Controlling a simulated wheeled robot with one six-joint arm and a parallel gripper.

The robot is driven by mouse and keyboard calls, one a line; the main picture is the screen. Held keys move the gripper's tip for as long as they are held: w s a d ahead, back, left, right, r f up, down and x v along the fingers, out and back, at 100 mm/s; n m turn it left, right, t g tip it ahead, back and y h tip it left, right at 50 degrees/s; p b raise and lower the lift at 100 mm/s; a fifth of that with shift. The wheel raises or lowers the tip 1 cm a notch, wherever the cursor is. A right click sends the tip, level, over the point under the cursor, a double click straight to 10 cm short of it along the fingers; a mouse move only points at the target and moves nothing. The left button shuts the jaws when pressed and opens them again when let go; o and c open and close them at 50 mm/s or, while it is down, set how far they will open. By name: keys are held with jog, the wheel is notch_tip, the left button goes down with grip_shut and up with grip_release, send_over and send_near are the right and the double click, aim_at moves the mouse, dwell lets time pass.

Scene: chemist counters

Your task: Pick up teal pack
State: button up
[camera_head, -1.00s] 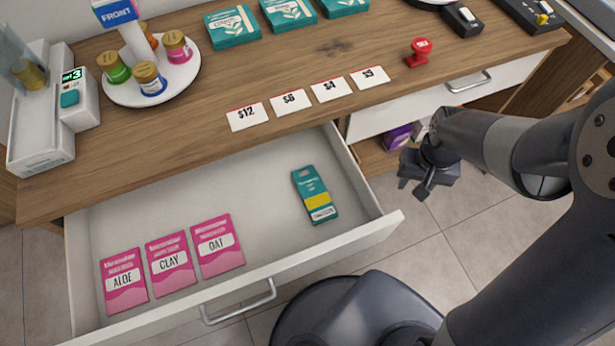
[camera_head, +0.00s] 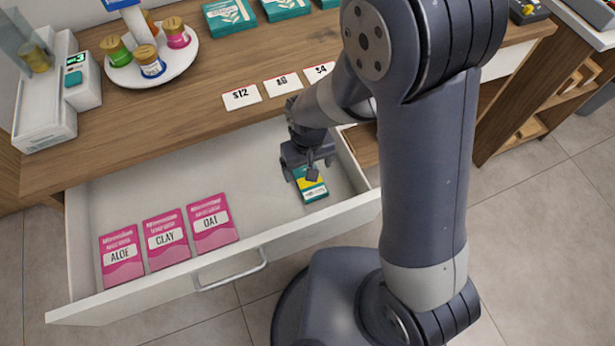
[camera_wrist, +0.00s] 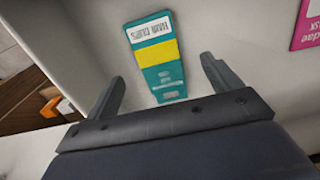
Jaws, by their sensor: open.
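The teal pack (camera_head: 311,188), with a yellow band and a white label, lies flat in the open drawer (camera_head: 205,161) near its right side. In the wrist view the teal pack (camera_wrist: 158,62) lies ahead of and between the fingertips, with a gap on each side. My gripper (camera_head: 308,172) is open and empty above the pack, and hides its far part in the head view. In the wrist view both fingers of my gripper (camera_wrist: 162,80) stand apart, and the pack's near end reaches between them.
The drawer's right wall is close to the gripper. The drawer's middle is bare. Price cards (camera_head: 241,97) lie on the wooden counter (camera_head: 190,110) above.

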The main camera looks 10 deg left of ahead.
jog(key=f, duration=0.5)
jog(key=shift+d, duration=0.3)
jog(key=shift+f, duration=0.75)
jog(key=shift+c, duration=0.5)
jog(key=c, duration=1)
jog(key=shift+o, duration=0.2)
